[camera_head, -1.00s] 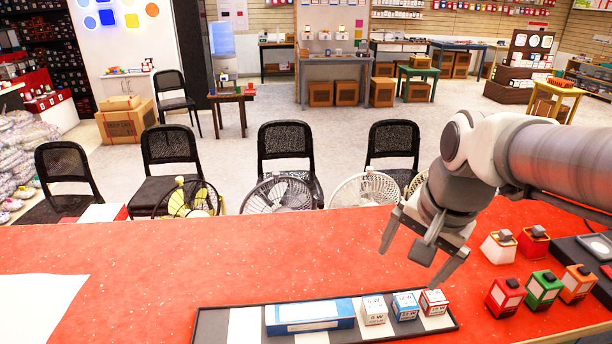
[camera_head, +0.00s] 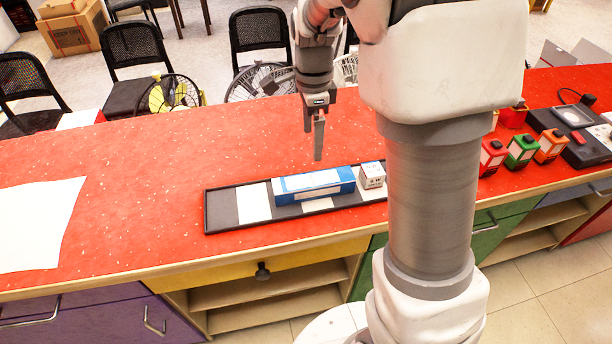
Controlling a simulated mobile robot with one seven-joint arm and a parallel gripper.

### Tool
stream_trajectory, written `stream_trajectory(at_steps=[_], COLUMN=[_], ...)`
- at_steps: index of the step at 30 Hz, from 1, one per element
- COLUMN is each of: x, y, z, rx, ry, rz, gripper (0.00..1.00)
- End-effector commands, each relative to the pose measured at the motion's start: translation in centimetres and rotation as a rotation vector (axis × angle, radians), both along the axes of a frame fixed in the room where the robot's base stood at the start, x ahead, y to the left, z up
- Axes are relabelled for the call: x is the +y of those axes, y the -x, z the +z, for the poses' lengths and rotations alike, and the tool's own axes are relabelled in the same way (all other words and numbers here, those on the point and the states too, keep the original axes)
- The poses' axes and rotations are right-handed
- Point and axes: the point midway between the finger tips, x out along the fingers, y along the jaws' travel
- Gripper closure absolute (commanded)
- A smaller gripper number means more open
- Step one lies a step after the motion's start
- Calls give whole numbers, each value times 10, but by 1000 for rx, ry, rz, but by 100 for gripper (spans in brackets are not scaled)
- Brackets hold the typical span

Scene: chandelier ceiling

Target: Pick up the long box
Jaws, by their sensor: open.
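The long box (camera_head: 313,185) is blue with a white label. It lies on a black tray (camera_head: 222,211) with white patches, on the red counter. A small white box (camera_head: 372,175) stands beside its right end. My gripper (camera_head: 318,152) is above and just behind the long box, pointing down, seen edge-on. It appears apart from the box, and it is open and empty. My arm covers the right end of the tray and whatever stands there.
Red, green (camera_head: 521,150) and orange small containers and a black device (camera_head: 575,135) stand at the right. Black chairs (camera_head: 133,55) and fans (camera_head: 172,95) are behind the counter.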

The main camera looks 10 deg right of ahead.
Motion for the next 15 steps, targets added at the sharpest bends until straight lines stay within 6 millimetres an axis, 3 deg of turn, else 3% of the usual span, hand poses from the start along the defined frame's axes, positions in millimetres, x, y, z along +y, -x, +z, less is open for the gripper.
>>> stream_trajectory(at_steps=[9, 15], x=[-1, 0], y=[1, 1], z=[-73, -98], rx=[5, 2], ry=[0, -1], rz=[1, 2], gripper=[3, 3])
